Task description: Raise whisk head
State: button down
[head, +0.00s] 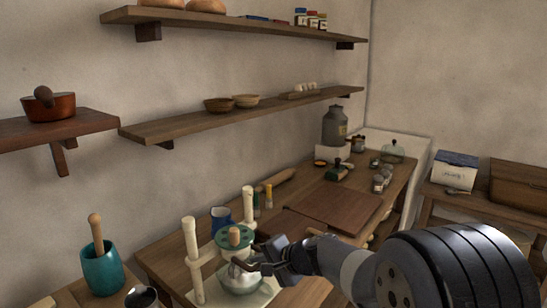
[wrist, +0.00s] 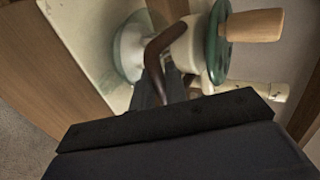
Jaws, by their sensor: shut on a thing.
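The whisk stand has two cream posts (head: 192,258) on a pale base board (head: 262,297). Its whisk head has a green disc (head: 222,240) topped by a wooden knob (head: 234,234), with a pale rounded part just below. In the wrist view the green disc (wrist: 217,55) and wooden knob (wrist: 257,25) show at the upper right. My gripper (head: 262,262) is at the right side of the head. In the wrist view, it is shut on a curved dark brown handle (wrist: 157,48) beside the white body. The fingertips are partly hidden.
A teal crock (head: 102,270) with a wooden tool stands left of the stand. A brown board (head: 330,203) covers the mid counter, with jars (head: 379,182) beyond. Shelves hang above.

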jog(key=shift+r, duration=0.15)
jog(key=shift+r+p, duration=2.35)
jog(key=shift+r, duration=0.8)
jog(key=c, duration=1.3)
grip_release()
jog(key=shift+f, duration=0.15)
jog(key=shift+d, duration=0.1)
jog(key=v, duration=0.7)
jog(key=shift+p, duration=0.35)
jog(key=shift+f, duration=0.1)
jog(key=b+x, duration=0.1)
jog(key=x, duration=0.6)
jog(key=shift+f+b, duration=0.4)
jog(key=shift+f, duration=0.1)
